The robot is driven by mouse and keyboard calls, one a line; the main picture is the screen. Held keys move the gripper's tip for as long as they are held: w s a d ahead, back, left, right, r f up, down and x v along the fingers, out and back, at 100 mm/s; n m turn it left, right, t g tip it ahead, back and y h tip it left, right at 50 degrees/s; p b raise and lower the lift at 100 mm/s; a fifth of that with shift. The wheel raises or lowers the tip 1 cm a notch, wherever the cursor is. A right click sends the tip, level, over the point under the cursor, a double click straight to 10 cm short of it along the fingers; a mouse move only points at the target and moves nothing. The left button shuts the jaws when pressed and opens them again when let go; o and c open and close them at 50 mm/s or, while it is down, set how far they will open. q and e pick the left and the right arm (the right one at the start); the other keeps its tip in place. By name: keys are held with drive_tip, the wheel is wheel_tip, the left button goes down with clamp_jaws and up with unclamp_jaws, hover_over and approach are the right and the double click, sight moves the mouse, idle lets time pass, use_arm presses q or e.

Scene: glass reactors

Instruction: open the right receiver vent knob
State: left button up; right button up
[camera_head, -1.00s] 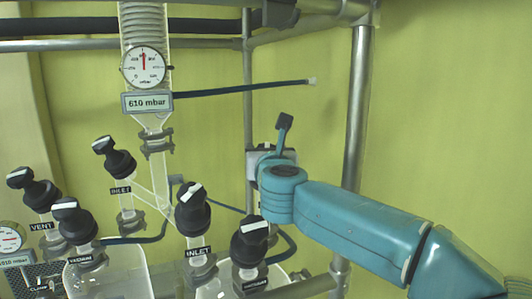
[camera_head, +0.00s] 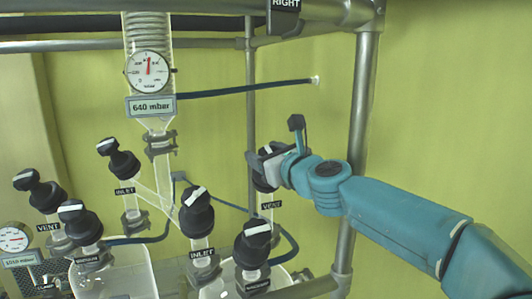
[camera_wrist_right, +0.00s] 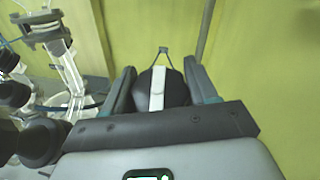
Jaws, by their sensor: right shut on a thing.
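The right receiver vent knob (camera_head: 262,182) is black and sits above a "VENT" label on a glass neck, right of centre in the head view. My right gripper (camera_head: 268,160) is shut on it from the right and hides much of it. In the right wrist view the knob (camera_wrist_right: 172,90) is a dark round cap with a white stripe, between the two fingers of my right gripper (camera_wrist_right: 158,82). The stripe runs nearly up and down in that picture. My left gripper is not in view.
Black-capped inlet knobs (camera_head: 197,212) and (camera_head: 118,158), another knob (camera_head: 252,243) and a left vent knob (camera_head: 40,190) stand nearby. A gauge (camera_head: 148,71) hangs above a "640 mbar" display (camera_head: 151,106). Frame posts (camera_head: 362,120) rise behind my right arm.

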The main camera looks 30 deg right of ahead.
drive_tip(key=o, duration=1)
drive_tip(key=shift+c, duration=0.2)
